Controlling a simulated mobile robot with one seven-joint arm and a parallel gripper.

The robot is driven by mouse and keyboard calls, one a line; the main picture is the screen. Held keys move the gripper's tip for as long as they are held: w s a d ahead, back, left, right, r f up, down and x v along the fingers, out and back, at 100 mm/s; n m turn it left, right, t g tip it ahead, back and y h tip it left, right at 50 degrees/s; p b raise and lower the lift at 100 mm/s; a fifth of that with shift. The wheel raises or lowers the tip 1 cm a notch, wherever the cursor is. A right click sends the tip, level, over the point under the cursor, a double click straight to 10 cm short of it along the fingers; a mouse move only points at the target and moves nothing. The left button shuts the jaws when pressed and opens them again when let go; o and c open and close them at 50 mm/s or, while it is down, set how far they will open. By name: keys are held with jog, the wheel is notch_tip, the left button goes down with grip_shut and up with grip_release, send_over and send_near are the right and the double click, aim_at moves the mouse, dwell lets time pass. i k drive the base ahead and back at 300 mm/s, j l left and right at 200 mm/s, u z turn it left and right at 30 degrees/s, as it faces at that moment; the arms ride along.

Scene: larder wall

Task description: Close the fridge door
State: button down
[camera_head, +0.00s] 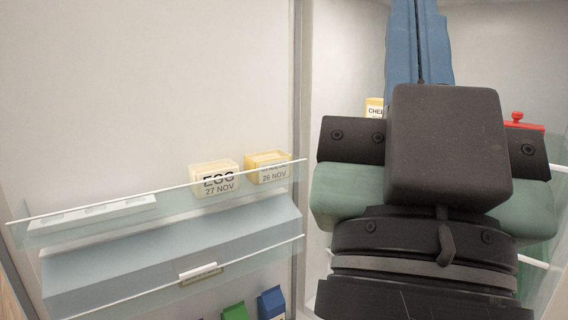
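The fridge door (150,90) stands open on the left, its inner face with shelves turned toward me. Its hinge-side edge (297,110) runs upright near the middle, beside the fridge interior (345,50). My gripper (419,30) is at the right, in front of the interior. Its two blue fingers point up in the picture and lie together with only a thin dark line between them. Nothing shows between them, and the tips reach the top edge of the view. The gripper is apart from the door in the picture. My dark wrist hides much of the interior.
Green (235,312) and blue (271,303) cartons stand lower. A yellow box (374,107) and a red-topped item (518,120) show inside.

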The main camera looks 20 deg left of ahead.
aim_at(105, 105)
jog(key=k+j+z, duration=0.15)
jog(key=j, duration=0.3)
jog(key=j+z, duration=0.15)
jog(key=j, duration=0.3)
jog(key=k+j+z, duration=0.15)
jog(key=j, duration=0.3)
jog(key=k+j+z, duration=0.15)
jog(key=j, duration=0.25)
jog(key=k+j+z, duration=0.15)
jog(key=j, duration=0.25)
jog(key=k+j+z, duration=0.15)
jog(key=k+j, duration=0.2)
jog(key=j+z, duration=0.15)
jog(key=j, duration=0.3)
jog(key=k+j+z, duration=0.15)
jog(key=j, duration=0.3)
jog(key=k+j+z, duration=0.15)
jog(key=j, duration=0.25)
jog(key=k+j+z, duration=0.15)
jog(key=j, duration=0.3)
jog(key=k+j+z, duration=0.1)
jog(key=j, duration=0.3)
jog(key=i+j, duration=0.1)
jog(key=j, duration=0.3)
jog(key=i+j+z, duration=0.15)
jog(key=j, duration=0.65)
jog(key=i+j+z, duration=0.1)
jog(key=j, duration=0.35)
jog(key=i+l, duration=0.05)
